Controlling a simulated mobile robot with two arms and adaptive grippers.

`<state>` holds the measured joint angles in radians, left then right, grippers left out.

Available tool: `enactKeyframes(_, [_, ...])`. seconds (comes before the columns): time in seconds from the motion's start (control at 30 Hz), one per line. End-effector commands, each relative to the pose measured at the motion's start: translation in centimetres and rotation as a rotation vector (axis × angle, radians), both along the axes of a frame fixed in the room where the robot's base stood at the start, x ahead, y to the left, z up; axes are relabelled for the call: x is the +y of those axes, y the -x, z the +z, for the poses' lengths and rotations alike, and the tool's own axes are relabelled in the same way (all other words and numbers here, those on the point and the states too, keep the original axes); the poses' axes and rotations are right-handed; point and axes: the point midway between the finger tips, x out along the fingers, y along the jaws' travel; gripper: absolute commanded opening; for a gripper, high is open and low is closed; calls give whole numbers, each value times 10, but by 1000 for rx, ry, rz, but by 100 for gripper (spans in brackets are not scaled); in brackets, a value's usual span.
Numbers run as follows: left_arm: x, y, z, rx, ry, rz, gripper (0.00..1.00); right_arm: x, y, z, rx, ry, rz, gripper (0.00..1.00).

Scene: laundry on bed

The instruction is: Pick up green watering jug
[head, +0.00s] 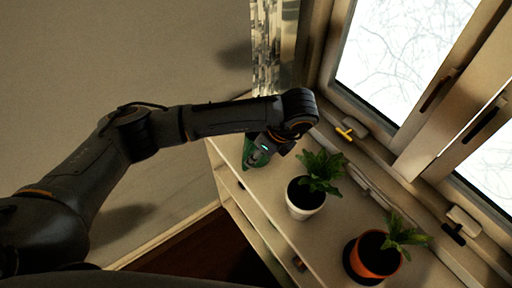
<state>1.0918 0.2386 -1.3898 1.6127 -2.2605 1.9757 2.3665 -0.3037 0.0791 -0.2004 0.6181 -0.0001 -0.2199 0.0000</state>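The green watering jug (248,150) is on the light cabinet top, near its far left end. Only a green strip of it shows, because my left gripper (256,160) and wrist cover most of it. My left arm reaches in from the left, with the gripper pointing down at the jug. The fingers are dark and small here, and I cannot tell whether they are closed on the jug or only beside it. My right gripper is not in view.
A plant in a white pot (303,206) stands close to the right of the gripper. A plant in an orange pot (375,262) stands nearer the front. Windows (405,50) with handles line the right side. A patterned curtain (272,50) hangs behind the arm.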

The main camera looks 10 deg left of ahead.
Motion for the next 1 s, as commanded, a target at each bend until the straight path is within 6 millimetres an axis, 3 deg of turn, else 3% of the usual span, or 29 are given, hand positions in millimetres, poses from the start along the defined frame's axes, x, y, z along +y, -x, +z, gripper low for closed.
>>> enactKeyframes(0.2, [13, -4, -28, 1, 0, 0, 38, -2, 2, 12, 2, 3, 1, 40])
enactKeyframes(0.47, [21, -6, -43, 2, -1, -1, 38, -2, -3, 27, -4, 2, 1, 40])
enactKeyframes(0.7, [33, -9, -75, 3, 1, -1, 38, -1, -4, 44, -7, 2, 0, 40])
enactKeyframes(1.0, [34, -10, -83, 1, 3, -3, 38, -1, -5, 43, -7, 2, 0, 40])
